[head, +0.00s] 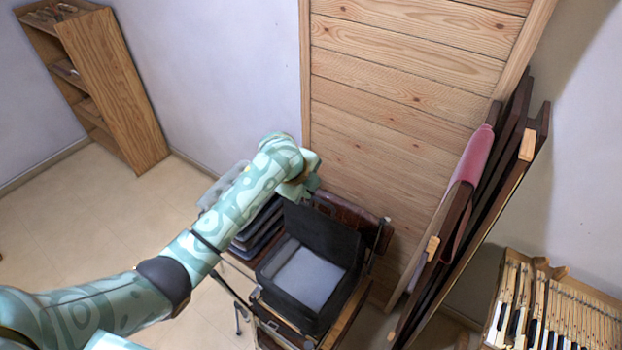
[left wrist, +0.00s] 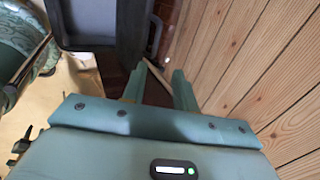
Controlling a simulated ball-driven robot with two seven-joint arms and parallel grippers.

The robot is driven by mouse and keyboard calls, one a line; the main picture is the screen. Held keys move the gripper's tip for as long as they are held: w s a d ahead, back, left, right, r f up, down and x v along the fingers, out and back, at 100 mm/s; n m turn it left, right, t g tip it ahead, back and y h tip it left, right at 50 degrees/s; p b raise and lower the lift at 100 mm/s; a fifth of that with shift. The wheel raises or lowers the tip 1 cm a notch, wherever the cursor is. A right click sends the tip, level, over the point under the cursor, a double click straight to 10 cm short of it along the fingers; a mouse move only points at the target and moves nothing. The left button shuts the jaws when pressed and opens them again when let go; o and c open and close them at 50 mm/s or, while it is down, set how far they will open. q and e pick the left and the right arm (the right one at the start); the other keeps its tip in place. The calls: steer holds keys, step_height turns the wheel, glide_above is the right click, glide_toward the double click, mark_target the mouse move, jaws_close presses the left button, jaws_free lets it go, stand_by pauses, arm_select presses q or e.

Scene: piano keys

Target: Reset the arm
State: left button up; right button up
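My left arm comes in from the left in the head view and reaches out over the floor. Its gripper (head: 305,180) is near the wooden panel wall, above the back of an open black case (head: 345,240); the fingers are hard to make out there. In the left wrist view the two fingers (left wrist: 160,70) stand apart with a gap between them, and nothing is held. The case also shows at the top of the left wrist view (left wrist: 85,22). My right arm and gripper are not in view.
The black case lies on a wooden stand beside stacked dark items (head: 258,222). Dark wooden frames with a pink cloth (head: 470,155) lean at the right. Piano keys (head: 560,315) lie at bottom right. A wooden shelf (head: 112,85) stands back left. The left floor is clear.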

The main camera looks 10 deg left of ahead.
arm_select(q)
steer(key=s+a+r+n+t+y, duration=0.1)
steer(key=s+a+n+y, duration=0.1)
steer(key=s+a+n, duration=0.5)
steer(key=s+a+n+y, duration=0.2)
steer(key=s+a+n, duration=0.1)
steer(key=s, duration=0.9)
steer(key=s+a+r+n+t+y, duration=0.15)
steer(key=s+a+n, duration=0.3)
steer(key=s, duration=0.45)
steer(key=s+d+f+g+h+b, duration=0.15)
steer(key=f+b, duration=0.45)
steer(key=f, duration=1.3)
steer(key=s+d+f+g+b, duration=0.25)
steer(key=f+b, duration=0.35)
steer(key=f, duration=1.4)
steer(key=s+f+n+g+h+b, duration=0.1)
steer(key=s+f+b, duration=0.4)
steer(key=s+f, duration=0.5)
steer(key=s+f+n+g+h+b, duration=0.1)
steer(key=s+f+b, duration=0.4)
steer(key=s+f, duration=0.6)
step_height(320, 180, down, 5)
steer(key=shift+a+f+n+g+b, duration=0.2)
steer(key=shift+n+g+b, duration=0.2)
steer(key=shift+n, duration=0.55)
